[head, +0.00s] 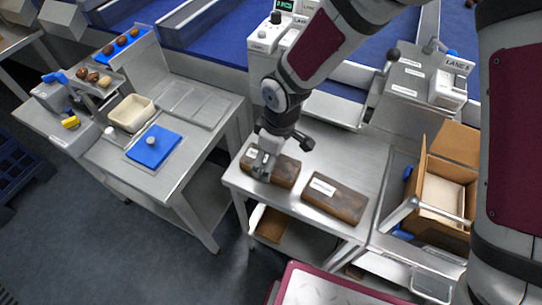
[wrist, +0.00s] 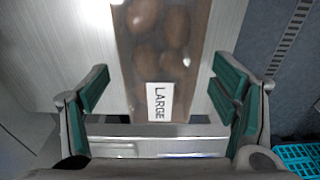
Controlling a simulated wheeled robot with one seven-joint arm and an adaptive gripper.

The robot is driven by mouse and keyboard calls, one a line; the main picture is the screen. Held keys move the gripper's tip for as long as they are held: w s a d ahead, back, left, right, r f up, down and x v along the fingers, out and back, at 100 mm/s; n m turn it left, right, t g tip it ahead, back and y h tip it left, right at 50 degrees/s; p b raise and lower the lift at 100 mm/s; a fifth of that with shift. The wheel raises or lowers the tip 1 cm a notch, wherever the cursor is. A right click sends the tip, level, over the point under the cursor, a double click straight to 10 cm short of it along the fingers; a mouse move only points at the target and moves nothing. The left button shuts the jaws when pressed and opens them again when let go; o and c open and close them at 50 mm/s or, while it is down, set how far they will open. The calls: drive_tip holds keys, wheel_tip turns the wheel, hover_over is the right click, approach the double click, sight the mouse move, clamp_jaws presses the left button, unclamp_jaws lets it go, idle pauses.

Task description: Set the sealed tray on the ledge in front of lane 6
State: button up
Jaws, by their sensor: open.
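A long brown tray (head: 285,172) with a white label lies on the steel table, under my gripper. My gripper (wrist: 162,92) is open, with one teal-padded finger on each side of the tray's near end; contact is not visible. In the head view my gripper (head: 262,168) points down at the tray's left end. A second similar labelled tray (head: 335,198) lies to its right. A steel ledge (head: 336,110) runs behind the table below the blue lanes.
A machine with a LANE sign (head: 450,85) stands at back right; its number is too small to trust. An open cardboard box (head: 443,200) is at right. A left bench (head: 190,100) holds a blue mat (head: 165,138) and a cream tub (head: 131,113). Bare tabletop lies behind the trays.

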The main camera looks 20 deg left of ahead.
sight(278, 163)
wheel_tip(278, 163, up, 12)
drive_tip(key=d, duration=0.1)
drive_tip(key=shift+d, duration=0.25)
drive_tip(key=shift+r, duration=0.1)
drive_tip(key=w+d+r+m+t+h, duration=0.1)
drive_tip(key=d+r+m, duration=0.4)
drive_tip(key=d, duration=0.4)
drive_tip(key=d+r+m+t+h, duration=0.1)
drive_tip(key=d+r+m+t, duration=0.15)
drive_tip(key=d+r, duration=0.6)
drive_tip(key=s+d+r+m, duration=0.2)
drive_tip(key=s+d+m, duration=0.2)
drive_tip(key=d, duration=0.3)
drive_tip(key=s+d+r+m+t, duration=0.1)
drive_tip(key=s+d+r+m, duration=0.2)
drive_tip(key=s+d+m, duration=0.2)
drive_tip(key=s+d, duration=0.2)
drive_tip(key=d, duration=0.1)
drive_tip(key=shift+s+d+y, duration=0.15)
drive_tip(key=shift+d+y, duration=0.05)
drive_tip(key=shift+y, duration=0.1)
